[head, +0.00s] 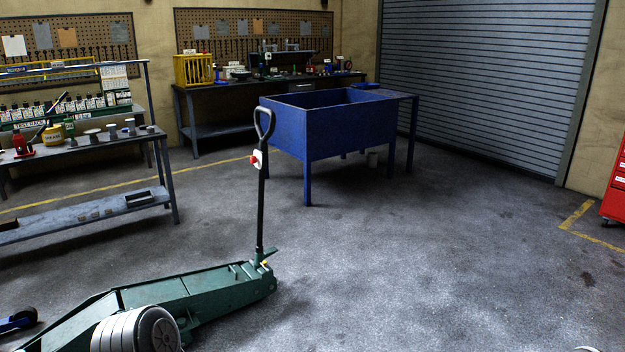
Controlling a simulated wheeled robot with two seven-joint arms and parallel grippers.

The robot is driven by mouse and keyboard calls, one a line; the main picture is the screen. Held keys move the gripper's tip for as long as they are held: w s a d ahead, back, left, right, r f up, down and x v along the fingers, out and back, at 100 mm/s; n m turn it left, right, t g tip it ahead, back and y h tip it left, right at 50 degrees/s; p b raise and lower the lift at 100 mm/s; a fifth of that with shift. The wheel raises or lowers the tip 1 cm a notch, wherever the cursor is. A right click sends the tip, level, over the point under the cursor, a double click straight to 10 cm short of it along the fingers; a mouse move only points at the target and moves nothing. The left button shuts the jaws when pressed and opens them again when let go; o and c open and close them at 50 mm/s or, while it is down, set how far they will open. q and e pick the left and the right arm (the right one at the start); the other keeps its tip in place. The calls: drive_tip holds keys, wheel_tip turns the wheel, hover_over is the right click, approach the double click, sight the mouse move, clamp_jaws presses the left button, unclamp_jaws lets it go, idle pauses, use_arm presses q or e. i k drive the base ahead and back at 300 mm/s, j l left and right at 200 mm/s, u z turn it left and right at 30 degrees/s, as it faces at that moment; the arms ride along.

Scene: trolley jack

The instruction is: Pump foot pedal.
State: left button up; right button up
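A green trolley jack (215,290) stands on the floor at the lower left in the head view. Its long body runs from the bottom left edge to the middle of the picture. A black handle (261,200) with a loop grip stands almost upright at its right end, with a red and white part (257,160) on it. A small green piece (268,253) juts out at the handle's foot, beside a small yellow spot; I cannot tell for certain that it is the foot pedal. Neither of my grippers is in view.
A ribbed grey round part (135,330) is at the jack's near side. A blue tub on legs (345,130) stands behind the handle. A workbench (90,147) is at left, another (215,92) at the back wall. A red cabinet (615,190) is at right.

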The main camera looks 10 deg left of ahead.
sight(271, 251)
drive_tip(key=i, duration=1.2)
drive_tip(key=i+z, duration=0.1)
drive_tip(key=i, duration=1.1)
drive_tip(key=i+j+z, duration=0.1)
drive_tip(key=i, duration=1.1)
drive_tip(key=i+u, duration=0.15)
drive_tip(key=i, duration=0.4)
drive_tip(key=i+u, duration=0.15)
drive_tip(key=i, duration=0.35)
drive_tip(key=i+l+u, duration=0.15)
drive_tip(key=i, duration=0.4)
drive_tip(key=i+l+u, duration=0.1)
drive_tip(key=i, duration=0.4)
drive_tip(key=i+l+u, duration=0.15)
drive_tip(key=i+l, duration=0.15)
drive_tip(key=i, duration=0.25)
drive_tip(key=i+j+u, duration=0.25)
drive_tip(key=u, duration=0.15)
drive_tip(key=i+j+u, duration=0.1)
drive_tip(key=i+u, duration=0.75)
drive_tip(key=i+l+u, duration=0.15)
drive_tip(key=i+u, duration=0.25)
drive_tip(key=i+l+u, duration=0.25)
drive_tip(key=i+u, duration=0.15)
drive_tip(key=i+j+u, duration=0.25)
drive_tip(key=i, duration=0.55)
drive_tip(key=i+u, duration=0.3)
drive_tip(key=i, duration=0.55)
drive_tip(key=i+j+z, duration=0.1)
drive_tip(key=i, duration=0.35)
